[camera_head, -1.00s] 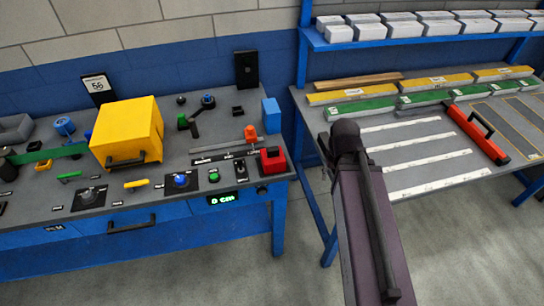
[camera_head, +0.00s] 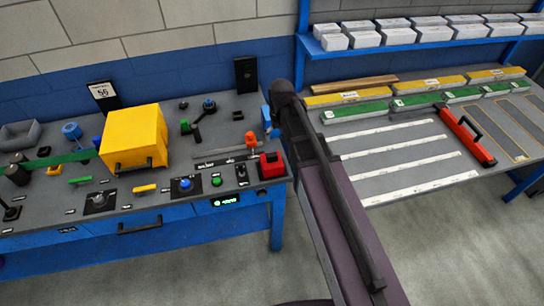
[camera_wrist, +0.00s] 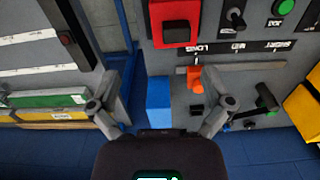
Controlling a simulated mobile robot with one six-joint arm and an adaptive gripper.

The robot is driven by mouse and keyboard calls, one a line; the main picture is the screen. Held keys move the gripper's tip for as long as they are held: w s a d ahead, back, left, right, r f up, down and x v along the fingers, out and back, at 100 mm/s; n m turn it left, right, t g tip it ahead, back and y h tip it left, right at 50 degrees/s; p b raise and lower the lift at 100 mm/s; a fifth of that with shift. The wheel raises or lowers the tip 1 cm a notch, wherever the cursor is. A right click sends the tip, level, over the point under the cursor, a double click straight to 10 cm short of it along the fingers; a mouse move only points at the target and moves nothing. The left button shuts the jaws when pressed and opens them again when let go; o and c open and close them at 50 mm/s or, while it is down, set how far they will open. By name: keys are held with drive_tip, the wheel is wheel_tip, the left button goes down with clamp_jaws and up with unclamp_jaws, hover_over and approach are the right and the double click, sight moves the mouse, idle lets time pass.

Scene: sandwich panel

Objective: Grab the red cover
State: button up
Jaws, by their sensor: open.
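A small red box-shaped cover (camera_head: 271,165) with a dark recessed top sits at the right front corner of the left workbench. It also shows at the top of the wrist view (camera_wrist: 175,24), beyond the fingers. My gripper (camera_wrist: 158,92) is open and empty in the wrist view, its two fingers spread around the line of sight to a blue block (camera_wrist: 158,97). I cannot tell how far above the block it is. In the head view my arm hides the gripper. A long red piece with a black handle (camera_head: 467,136) lies on the right table.
Near the red cover are an orange slider (camera_head: 251,138), a black toggle switch (camera_head: 241,172), a green button (camera_head: 216,181) and a blue knob (camera_head: 185,184). A yellow box (camera_head: 134,137) stands left. Green and yellow bars (camera_head: 358,111) lie on the right table (camera_head: 395,190).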

sight(272, 154)
drive_tip(key=a, duration=0.1)
drive_tip(key=w+a+r, duration=0.1)
drive_tip(key=a, duration=0.1)
drive_tip(key=shift+w+r, duration=0.1)
wheel_tip(272, 154, down, 9)
drive_tip(key=b, duration=0.8)
drive_tip(key=shift+r, duration=0.15)
idle(0.7)
drive_tip(key=shift+w+f+b, duration=0.1)
drive_tip(key=shift+f+b, duration=2.5)
drive_tip(key=shift+b, duration=0.1)
drive_tip(key=c, duration=1.2)
